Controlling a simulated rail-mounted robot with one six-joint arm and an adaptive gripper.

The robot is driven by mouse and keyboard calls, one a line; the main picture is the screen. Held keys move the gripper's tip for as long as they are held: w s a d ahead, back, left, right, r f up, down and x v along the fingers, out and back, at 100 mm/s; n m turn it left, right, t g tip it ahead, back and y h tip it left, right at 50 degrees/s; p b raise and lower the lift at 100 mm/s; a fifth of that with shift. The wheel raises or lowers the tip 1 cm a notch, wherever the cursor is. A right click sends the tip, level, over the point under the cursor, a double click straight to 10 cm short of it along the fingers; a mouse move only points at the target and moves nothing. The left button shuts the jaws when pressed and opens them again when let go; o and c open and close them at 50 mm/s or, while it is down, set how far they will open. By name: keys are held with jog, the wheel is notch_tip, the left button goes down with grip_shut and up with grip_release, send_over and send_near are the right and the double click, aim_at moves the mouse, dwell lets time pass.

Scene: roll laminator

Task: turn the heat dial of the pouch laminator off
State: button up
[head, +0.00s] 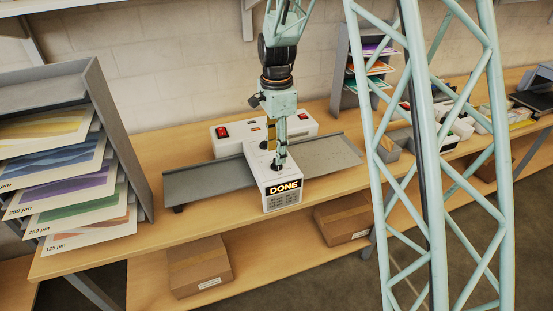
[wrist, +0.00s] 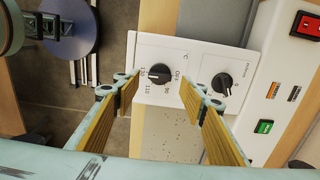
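The pouch laminator (head: 283,188) is a white machine on the wooden bench, and its front display reads DONE. Its heat dial (wrist: 159,75) is a round black knob on a white panel, with OFF and temperature numbers printed around it. The knob's pale mark appears to point left, toward the high numbers, away from OFF. My gripper (wrist: 158,84) is open, its yellow-padded fingers at either side of the dial, with gaps visible to the knob. In the head view, my gripper (head: 280,160) points down over the laminator's top and hides the dial.
A second black dial (wrist: 222,83) sits right of the heat dial. A red rocker switch (wrist: 306,25) and green button (wrist: 263,126) lie farther right. Grey trays (head: 210,182) extend from both sides of the laminator. A sheet rack (head: 120,125) stands left.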

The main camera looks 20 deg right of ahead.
jog(key=shift+f, duration=1.85)
jog(key=shift+c, duration=0.6)
jog(key=c, duration=0.8)
